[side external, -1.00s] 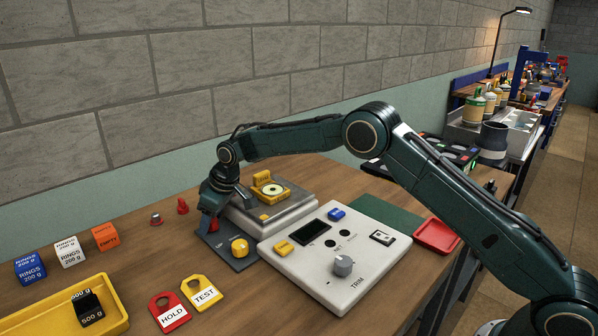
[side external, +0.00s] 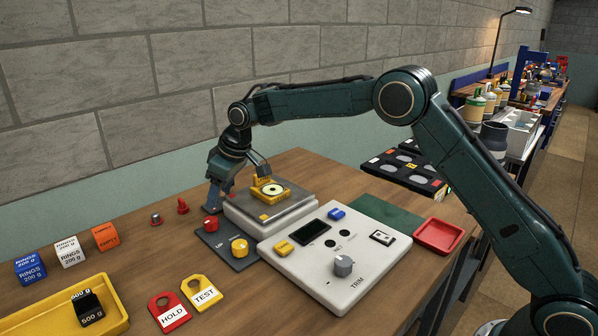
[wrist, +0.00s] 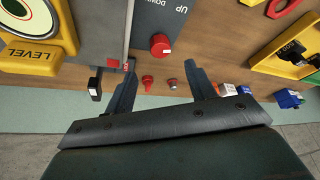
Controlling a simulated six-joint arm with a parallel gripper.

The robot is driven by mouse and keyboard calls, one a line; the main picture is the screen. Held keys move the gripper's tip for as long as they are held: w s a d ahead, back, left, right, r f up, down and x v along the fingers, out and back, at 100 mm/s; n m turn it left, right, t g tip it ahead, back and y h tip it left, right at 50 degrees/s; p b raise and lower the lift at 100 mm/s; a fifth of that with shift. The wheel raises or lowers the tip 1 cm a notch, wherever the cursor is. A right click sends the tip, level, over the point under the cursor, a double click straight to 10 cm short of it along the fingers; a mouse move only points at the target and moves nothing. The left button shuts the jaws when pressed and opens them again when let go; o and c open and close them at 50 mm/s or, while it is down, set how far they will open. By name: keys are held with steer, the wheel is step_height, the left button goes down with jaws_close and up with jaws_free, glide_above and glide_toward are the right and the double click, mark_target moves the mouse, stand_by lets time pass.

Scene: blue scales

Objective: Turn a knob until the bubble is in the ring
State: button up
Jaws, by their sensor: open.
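The yellow bubble level (side external: 262,198) sits on the grey scale, with a pale round vial on top. It is cut off at the left of the wrist view (wrist: 28,55), so I cannot tell whether the bubble is inside the ring. A red knob (side external: 210,224) and a yellow knob (side external: 239,248) stand on a dark plate in front of the scale. The red knob (wrist: 160,44) shows near the top centre of the wrist view, beside the words UP and DOWN. My gripper (wrist: 159,68) is open and empty, above and apart from the red knob.
Small red pegs (side external: 182,206), coloured blocks (side external: 68,251), HOLD and TEST tags (side external: 203,294) and a yellow tray (side external: 55,318) lie to the left. The block wall is close behind.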

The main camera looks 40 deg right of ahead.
steer(key=shift+v, duration=2.3)
steer(key=s+d+r+m, duration=0.1)
steer(key=s+d+r, duration=0.25)
steer(key=s, duration=0.35)
steer(key=s+d+r+m+h, duration=0.1)
steer(key=s+d+r, duration=0.1)
steer(key=s+r, duration=0.4)
steer(key=s+d+r+m, duration=0.1)
steer(key=s+d+r, duration=0.15)
steer(key=s, duration=0.55)
steer(key=s+d+f+m, duration=0.1)
steer(key=s+d+f, duration=0.1)
steer(key=s, duration=0.9)
steer(key=s+d+f+m+t+h, duration=0.1)
steer(key=s+d+f+m, duration=0.1)
steer(key=s, duration=1)
steer(key=shift+s+d+f+t, duration=0.3)
steer(key=shift+d+f, duration=0.2)
steer(key=shift+f, duration=0.3)
